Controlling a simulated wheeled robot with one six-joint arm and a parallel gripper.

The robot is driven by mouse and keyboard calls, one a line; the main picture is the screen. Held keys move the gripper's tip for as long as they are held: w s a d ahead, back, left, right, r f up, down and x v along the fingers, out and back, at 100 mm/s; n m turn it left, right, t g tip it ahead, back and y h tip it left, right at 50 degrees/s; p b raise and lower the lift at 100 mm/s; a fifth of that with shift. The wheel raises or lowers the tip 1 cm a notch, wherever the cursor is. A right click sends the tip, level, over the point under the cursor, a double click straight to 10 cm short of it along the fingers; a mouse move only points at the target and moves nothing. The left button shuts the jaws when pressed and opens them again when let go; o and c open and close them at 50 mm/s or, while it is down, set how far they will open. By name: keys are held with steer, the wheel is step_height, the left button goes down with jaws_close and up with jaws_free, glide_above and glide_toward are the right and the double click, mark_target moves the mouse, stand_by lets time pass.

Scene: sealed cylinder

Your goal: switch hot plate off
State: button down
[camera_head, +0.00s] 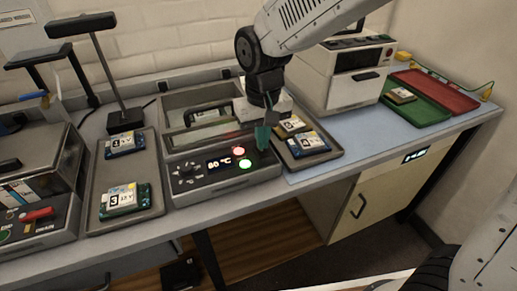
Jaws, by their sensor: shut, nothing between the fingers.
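The hot plate (225,183) is a grey unit on the bench with a dark front panel. Its display (219,163) reads what looks like 60 °C. A red lit button (239,151) and a green lit button (245,166) sit right of the display, and a dark knob or pad is at the panel's left. My gripper (263,138) is shut and empty, with teal fingertips pointing down at the right end of the panel, just right of the two buttons. I cannot tell whether the fingertips touch the panel. My gripper hides part of the unit's back right.
A tray (150,199) with circuit boards stands left of the hot plate, another tray (330,151) with boards stands right. A white oven-like box (345,75) is behind right, beside green (428,109) and red (450,95) trays. A lamp stand (104,75) rises at left. Blue mat (365,140) is partly clear.

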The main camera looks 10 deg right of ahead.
steer(key=shift+f, duration=0.7)
steer(key=shift+r, duration=3.55)
steer(key=s+d+r+m+t, duration=0.1)
steer(key=s+d+r+m, duration=0.2)
steer(key=s+d, duration=1.6)
steer(key=shift+s+d+r, duration=0.2)
steer(key=shift+d+r, duration=0.15)
steer(key=shift+d, duration=0.3)
